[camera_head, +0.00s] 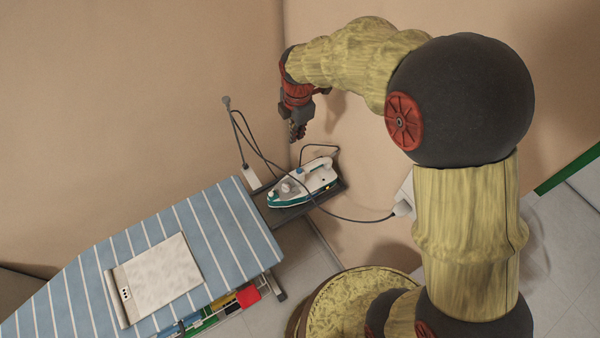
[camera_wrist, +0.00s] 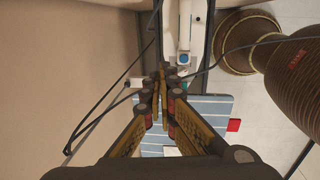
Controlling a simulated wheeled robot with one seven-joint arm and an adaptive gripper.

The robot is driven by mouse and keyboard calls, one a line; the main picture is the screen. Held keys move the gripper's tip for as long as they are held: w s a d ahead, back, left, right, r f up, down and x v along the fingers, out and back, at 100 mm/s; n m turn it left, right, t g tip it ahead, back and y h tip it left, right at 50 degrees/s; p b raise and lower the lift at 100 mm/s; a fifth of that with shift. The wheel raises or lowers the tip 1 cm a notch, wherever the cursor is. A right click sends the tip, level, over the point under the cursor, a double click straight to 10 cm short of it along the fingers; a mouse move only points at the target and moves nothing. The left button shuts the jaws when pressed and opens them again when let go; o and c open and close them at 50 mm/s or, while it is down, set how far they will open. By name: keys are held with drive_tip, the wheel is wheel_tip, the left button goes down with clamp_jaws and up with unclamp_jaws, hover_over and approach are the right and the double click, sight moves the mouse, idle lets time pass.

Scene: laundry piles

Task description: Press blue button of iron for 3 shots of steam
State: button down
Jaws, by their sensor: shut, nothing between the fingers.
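The iron (camera_head: 316,178) is white with a teal base and rests on the dark tray at the end of the ironing board. A small blue spot that looks like the button (camera_head: 299,170) shows on its upper side. My gripper (camera_head: 297,136) is above and behind the iron, pointing down, apart from it. In the wrist view my gripper (camera_wrist: 162,84) has its fingers together and empty. Part of the iron (camera_wrist: 185,30) shows beyond the fingertips there.
The dark tray (camera_head: 281,218) joins the blue striped ironing board (camera_head: 224,217). A folded pale cloth (camera_head: 163,278) lies on the board. A dark cord (camera_head: 352,219) loops around the iron, and a thin upright pole (camera_head: 235,130) stands left of my gripper. Walls are close behind.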

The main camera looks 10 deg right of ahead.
sight(300, 171)
drive_tip(key=shift+g, duration=0.8)
drive_tip(key=s, duration=0.1)
drive_tip(key=s+r, duration=0.2)
drive_tip(key=shift+s+d+r, duration=0.1)
drive_tip(key=shift+s+d, duration=0.2)
drive_tip(key=shift+d, duration=0.1)
wheel_tip(300, 171, down, 14)
